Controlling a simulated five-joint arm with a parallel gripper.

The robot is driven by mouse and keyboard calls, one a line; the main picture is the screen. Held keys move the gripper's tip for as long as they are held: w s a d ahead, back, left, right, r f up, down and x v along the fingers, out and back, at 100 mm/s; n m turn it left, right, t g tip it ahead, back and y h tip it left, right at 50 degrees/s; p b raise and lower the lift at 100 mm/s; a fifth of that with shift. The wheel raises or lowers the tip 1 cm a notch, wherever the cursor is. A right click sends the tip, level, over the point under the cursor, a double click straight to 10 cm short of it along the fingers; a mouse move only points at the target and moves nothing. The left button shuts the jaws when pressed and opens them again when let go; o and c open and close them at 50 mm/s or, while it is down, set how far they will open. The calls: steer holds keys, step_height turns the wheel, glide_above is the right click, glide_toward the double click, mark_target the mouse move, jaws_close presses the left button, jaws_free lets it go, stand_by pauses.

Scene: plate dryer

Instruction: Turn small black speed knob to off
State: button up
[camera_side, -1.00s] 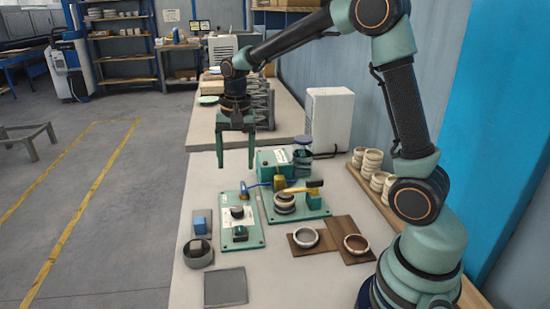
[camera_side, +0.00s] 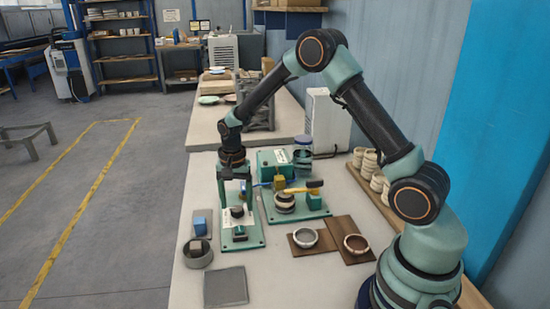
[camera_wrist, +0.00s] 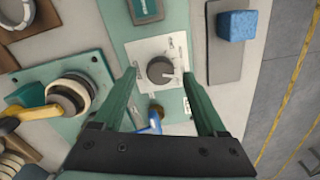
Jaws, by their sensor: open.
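The small black speed knob (camera_side: 237,212) sits on a white label plate on the green control panel (camera_side: 256,240). In the wrist view the round dark knob (camera_wrist: 160,70) lies between my two green fingers, with a light pointer mark on its right side. My gripper (camera_side: 235,203) is open and points down over the panel, with its fingers on either side of the knob. In the wrist view my gripper (camera_wrist: 160,75) shows a gap between each finger and the knob. I cannot tell the exact height of the fingertips above the panel.
A dark green switch (camera_side: 240,233) is on the panel's near part. A blue lever (camera_wrist: 154,122) is behind the knob. A clamp fixture with stacked rings (camera_side: 285,201) stands to the right. A blue block (camera_side: 199,226) and grey bowl (camera_side: 198,254) are to the left.

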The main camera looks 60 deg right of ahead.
steer(key=shift+f, duration=1)
jaws_close()
